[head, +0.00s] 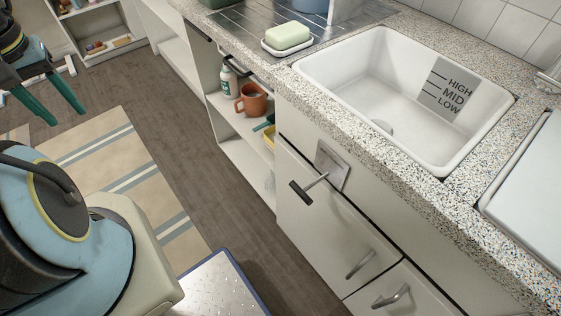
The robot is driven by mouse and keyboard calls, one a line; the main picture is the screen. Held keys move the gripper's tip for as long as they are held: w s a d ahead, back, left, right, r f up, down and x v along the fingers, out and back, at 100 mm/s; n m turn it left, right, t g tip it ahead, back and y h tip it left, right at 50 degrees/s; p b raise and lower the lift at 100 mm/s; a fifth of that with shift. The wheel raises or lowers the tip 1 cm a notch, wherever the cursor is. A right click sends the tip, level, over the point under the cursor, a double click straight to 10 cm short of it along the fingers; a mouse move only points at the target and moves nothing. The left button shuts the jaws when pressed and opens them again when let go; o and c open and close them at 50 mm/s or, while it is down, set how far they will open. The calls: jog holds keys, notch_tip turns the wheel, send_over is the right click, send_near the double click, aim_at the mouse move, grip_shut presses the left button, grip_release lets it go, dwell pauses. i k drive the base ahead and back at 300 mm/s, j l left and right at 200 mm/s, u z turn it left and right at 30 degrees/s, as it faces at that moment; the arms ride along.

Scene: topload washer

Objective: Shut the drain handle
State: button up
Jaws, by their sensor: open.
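The drain handle (309,188) is a dark-tipped lever on a metal plate (332,166) on the cabinet front, below the sink. The lever sticks out from the plate toward the lower left. The white sink (350,75) has a drain at its bottom and a grey label reading HIGH, MID, LOW on its inner wall. It looks empty of water. My gripper (62,104) is at the upper left, with two green fingers spread apart and nothing between them. It is well away from the handle, over the floor.
The speckled counter (420,180) surrounds the sink, with green soap (287,35) on a dish. Drawer and door pulls (361,265) stick out below the handle. Open shelves hold a brown mug (252,99) and a bottle (228,81). Floor and a striped rug (125,165) lie between gripper and cabinet.

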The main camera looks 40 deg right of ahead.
aim_at(302, 192)
jog(key=z, duration=2.1)
jog(key=u, duration=2.15)
jog(key=k+j+u, duration=0.1)
jog(key=k+u, duration=0.15)
jog(key=u, duration=0.15)
jog(key=k+j+u, duration=0.15)
jog(key=u, duration=0.2)
jog(key=k+j+u, duration=0.25)
jog(key=u, duration=0.15)
jog(key=k+j, duration=0.5)
jog(key=j, duration=0.2)
